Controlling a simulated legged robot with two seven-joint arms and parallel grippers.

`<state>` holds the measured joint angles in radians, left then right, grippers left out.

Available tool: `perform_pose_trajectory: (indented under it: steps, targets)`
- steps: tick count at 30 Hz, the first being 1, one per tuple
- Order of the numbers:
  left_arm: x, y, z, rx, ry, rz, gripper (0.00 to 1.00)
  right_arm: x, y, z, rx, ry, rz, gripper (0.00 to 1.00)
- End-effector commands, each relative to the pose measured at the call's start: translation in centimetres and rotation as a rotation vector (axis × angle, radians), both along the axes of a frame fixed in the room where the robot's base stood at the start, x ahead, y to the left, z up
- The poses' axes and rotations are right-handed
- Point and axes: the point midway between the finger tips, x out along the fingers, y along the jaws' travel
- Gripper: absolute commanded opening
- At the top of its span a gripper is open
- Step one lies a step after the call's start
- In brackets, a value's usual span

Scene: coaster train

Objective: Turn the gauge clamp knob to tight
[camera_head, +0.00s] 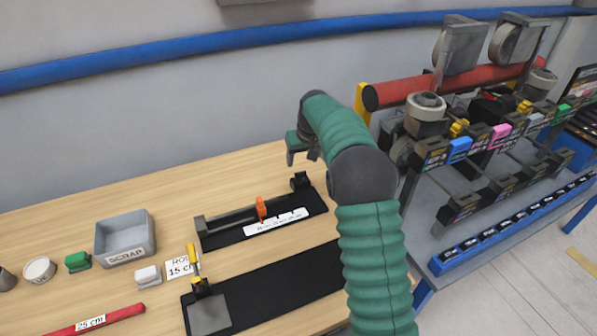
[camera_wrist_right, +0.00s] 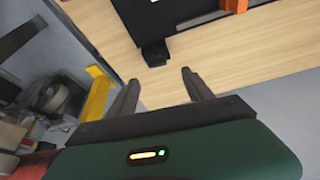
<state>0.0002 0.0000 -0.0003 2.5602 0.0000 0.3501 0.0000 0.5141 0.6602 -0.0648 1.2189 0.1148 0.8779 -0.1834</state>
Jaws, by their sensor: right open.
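The gauge (camera_head: 220,236) is a black base on the table with a rail, a white scale strip (camera_head: 277,222) and an upright orange piece (camera_head: 262,209). A small black block (camera_head: 300,181) stands at its right end. I cannot tell which part is the clamp knob or how it is turned. My right gripper (camera_head: 297,150) is open and empty, above and behind the gauge's right end. In the right wrist view, the open fingers (camera_wrist_right: 158,88) point toward the black block (camera_wrist_right: 155,52), apart from it. The orange piece (camera_wrist_right: 235,5) shows at the top edge. My left gripper is not in view.
A grey scrap bin (camera_head: 125,239), a white block (camera_head: 148,276), a green block (camera_head: 77,261) and a red bar (camera_head: 95,322) lie at left. A yellow-handled tool (camera_head: 195,262) stands in front of the gauge. A coaster-train assembly (camera_head: 470,120) stands at right.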

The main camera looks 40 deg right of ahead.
Motion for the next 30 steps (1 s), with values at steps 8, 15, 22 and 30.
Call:
perform_pose_trajectory:
  steps: [8,15,22,30]
  targets:
    - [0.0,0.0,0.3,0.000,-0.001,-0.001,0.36,2.1,-1.1,-6.2,0.000,-0.001,0.000,0.60]
    - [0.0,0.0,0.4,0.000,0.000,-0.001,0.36,3.0,-1.4,-8.1,-0.003,-0.003,-0.001,0.60]
    - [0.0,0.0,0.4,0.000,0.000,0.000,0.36,3.0,-1.4,-8.2,-0.002,-0.002,0.000,0.59]
    - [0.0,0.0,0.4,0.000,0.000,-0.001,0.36,3.0,-1.5,-8.3,-0.001,-0.002,0.000,0.23]
